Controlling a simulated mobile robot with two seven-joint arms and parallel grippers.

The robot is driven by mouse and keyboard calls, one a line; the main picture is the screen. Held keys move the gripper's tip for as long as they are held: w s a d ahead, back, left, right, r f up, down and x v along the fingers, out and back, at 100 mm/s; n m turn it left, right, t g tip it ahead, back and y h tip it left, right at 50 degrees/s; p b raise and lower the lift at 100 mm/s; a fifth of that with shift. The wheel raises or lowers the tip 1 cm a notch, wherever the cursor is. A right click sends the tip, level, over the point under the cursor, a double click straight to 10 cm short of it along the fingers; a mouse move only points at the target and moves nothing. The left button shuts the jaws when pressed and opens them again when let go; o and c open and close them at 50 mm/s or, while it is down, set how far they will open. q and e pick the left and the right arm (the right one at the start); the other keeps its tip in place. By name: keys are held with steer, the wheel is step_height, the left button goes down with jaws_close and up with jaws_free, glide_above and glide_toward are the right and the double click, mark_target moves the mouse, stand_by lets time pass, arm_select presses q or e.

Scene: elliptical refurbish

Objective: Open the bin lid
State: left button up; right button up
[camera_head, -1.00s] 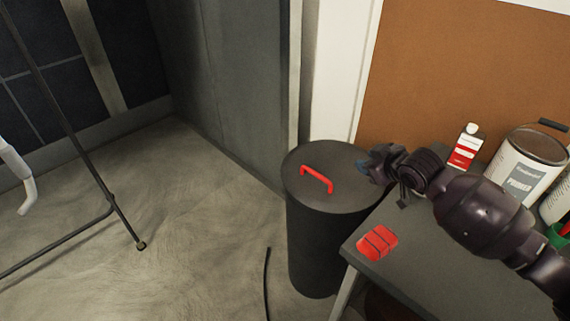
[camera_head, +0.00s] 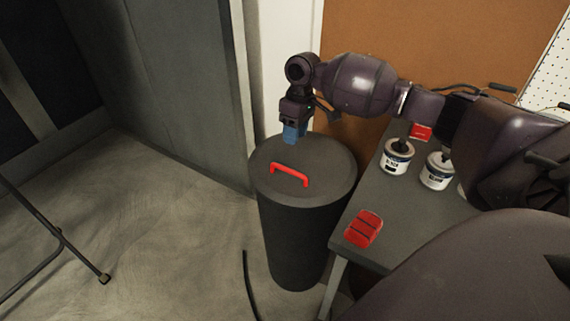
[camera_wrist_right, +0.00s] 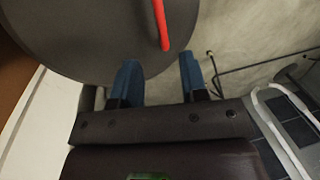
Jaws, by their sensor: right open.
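The bin (camera_head: 292,245) is a dark grey cylinder standing on the floor. Its round lid (camera_head: 325,170) lies flat on top and is shut, with a red arched handle (camera_head: 289,171) near its middle. My right gripper (camera_head: 293,138) points down over the far edge of the lid, behind the handle and apart from it. In the right wrist view its two blue fingers (camera_wrist_right: 160,75) are spread with nothing between them. The red handle (camera_wrist_right: 161,22) shows ahead of the fingertips there, over the dark lid (camera_wrist_right: 95,40). My left gripper does not show.
A grey table (camera_head: 395,215) stands close to the bin's right, with a red block-like item (camera_head: 362,229) near its corner and paint cans (camera_head: 436,172) farther back. A black cable (camera_head: 249,285) lies on the floor. A dark metal stand (camera_head: 60,235) is at left.

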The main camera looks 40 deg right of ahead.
steer(key=b, duration=0.2)
glide_above(290, 165)
steer(key=s+a, duration=0.3)
steer(key=s, duration=0.1)
step_height(290, 165, down, 9)
steer(key=shift+s+r, duration=0.1)
steer(key=shift+r, duration=0.1)
steer(key=shift+a+f, duration=0.2)
steer(key=shift+f, duration=0.6)
jaws_close()
